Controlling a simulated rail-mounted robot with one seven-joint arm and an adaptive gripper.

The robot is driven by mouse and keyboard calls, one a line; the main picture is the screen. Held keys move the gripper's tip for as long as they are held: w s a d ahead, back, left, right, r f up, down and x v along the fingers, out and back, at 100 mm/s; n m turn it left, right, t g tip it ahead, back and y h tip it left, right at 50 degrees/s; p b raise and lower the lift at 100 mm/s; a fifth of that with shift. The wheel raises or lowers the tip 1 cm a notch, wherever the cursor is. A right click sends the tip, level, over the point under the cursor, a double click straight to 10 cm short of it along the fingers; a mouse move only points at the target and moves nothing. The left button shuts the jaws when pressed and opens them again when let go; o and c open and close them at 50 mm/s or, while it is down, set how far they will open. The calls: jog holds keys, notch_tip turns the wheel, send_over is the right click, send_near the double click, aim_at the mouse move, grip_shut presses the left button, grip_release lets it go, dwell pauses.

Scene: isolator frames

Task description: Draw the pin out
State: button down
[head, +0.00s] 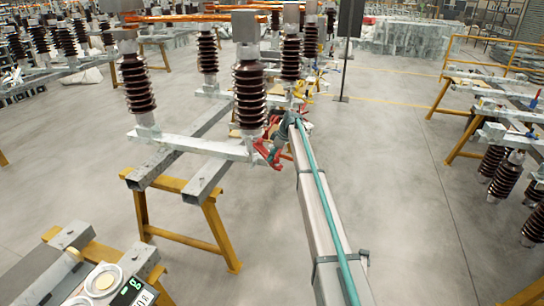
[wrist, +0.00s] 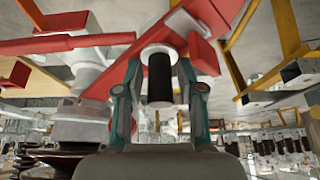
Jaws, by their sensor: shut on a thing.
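The pin shows in the wrist view as a black cylinder (wrist: 160,82) with a pale round collar (wrist: 160,48) at its far end. It sits at a red lever assembly (wrist: 95,95). My gripper (wrist: 160,68) has one teal finger on each side of the pin and is shut on it. The collar meets the red parts, and how deep the pin sits cannot be seen. In the head view my gripper (head: 284,134) is at the red lever parts (head: 265,152) below the brown insulators. The pin is too small to make out there.
Ribbed brown insulators (head: 249,95) stand on a grey steel frame (head: 190,145) close by my gripper. Yellow trestles (head: 215,235) carry the frame. More insulators and a yellow-legged stand (head: 465,140) are at right. The floor (head: 410,200) between is clear.

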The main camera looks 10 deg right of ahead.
jog(key=shift+r, duration=0.1)
jog(key=shift+r+p, duration=0.65)
jog(key=shift+r, duration=2.6)
